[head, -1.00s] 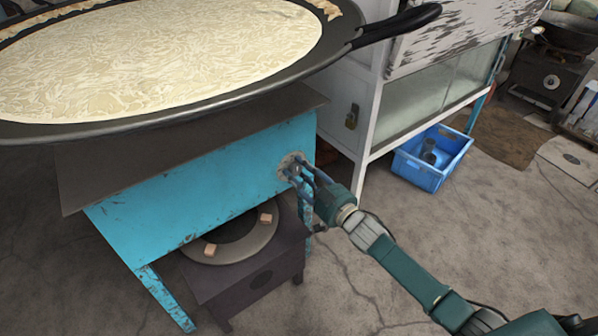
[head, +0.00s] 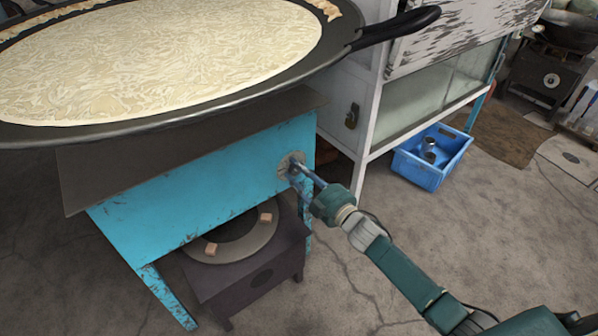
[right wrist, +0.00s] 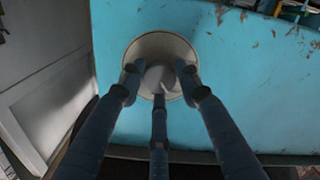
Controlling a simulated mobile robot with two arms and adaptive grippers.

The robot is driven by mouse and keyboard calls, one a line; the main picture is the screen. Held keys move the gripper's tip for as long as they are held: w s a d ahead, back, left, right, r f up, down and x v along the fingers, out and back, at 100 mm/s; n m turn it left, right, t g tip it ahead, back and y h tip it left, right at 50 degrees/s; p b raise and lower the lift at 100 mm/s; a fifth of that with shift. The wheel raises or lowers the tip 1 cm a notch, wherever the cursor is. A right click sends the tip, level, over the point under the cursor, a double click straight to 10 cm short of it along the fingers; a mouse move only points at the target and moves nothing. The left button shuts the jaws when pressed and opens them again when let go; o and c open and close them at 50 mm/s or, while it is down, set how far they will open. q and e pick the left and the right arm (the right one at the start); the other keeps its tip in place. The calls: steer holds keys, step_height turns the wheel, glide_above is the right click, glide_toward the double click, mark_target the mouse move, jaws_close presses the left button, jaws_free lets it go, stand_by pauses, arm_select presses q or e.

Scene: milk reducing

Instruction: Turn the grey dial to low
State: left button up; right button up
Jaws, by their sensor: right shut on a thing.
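The grey dial (right wrist: 158,77) is a round knob on a pale disc, set in the turquoise front of the stove stand. In the right wrist view, the fingers of my right gripper (right wrist: 158,72) are around the knob, with fingertips against its left and right sides and one finger below it. In the head view, the right gripper (head: 297,169) reaches the pale disc (head: 285,162) from the lower right and hides most of the knob. No low marking can be read. My left gripper is not in view.
A wide black pan (head: 200,122) of creamy milk sits on the turquoise stand (head: 200,180), its handle (head: 400,25) pointing right. A round burner (head: 235,250) is below. A blue crate (head: 420,172) stands by the white cabinet (head: 335,95). The floor at front right is open.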

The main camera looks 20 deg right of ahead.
steer(key=shift+a+r+n, duration=0.15)
steer(key=shift+a+n, duration=0.15)
steer(key=o, duration=1.2)
steer(key=shift+c, duration=0.2)
steer(key=shift+s+d, duration=0.1)
steer(key=shift+s+d, duration=0.1)
steer(key=shift+s, duration=0.1)
steer(key=v, duration=1.1)
steer(key=shift+s, duration=0.25)
